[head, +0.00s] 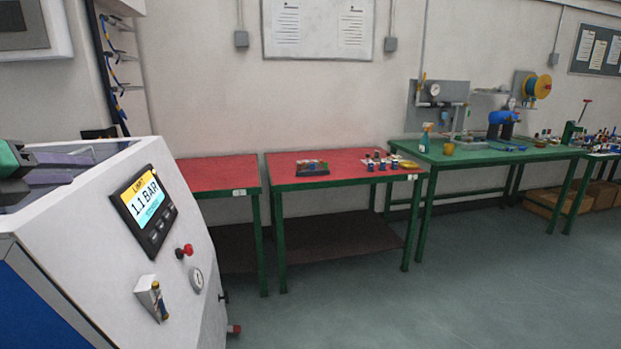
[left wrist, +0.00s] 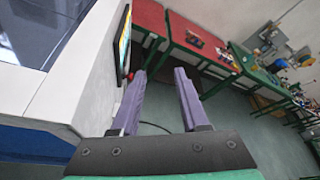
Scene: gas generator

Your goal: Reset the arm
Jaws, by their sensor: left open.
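My left gripper (head: 70,159) comes in at the left edge of the head view, with a green and black body and purple fingers. It is over the dark top of the white machine. In the left wrist view its two purple fingers (left wrist: 160,75) stand apart with nothing between them. In the left wrist view the machine's white side (left wrist: 90,75) lies left of the fingers. My right gripper is not in view.
Two red-topped tables (head: 216,173) stand by the wall; the right one holds a rack (head: 312,168) and several small items. A green table (head: 480,153) with equipment stands further right. The grey floor (head: 400,310) in front is clear.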

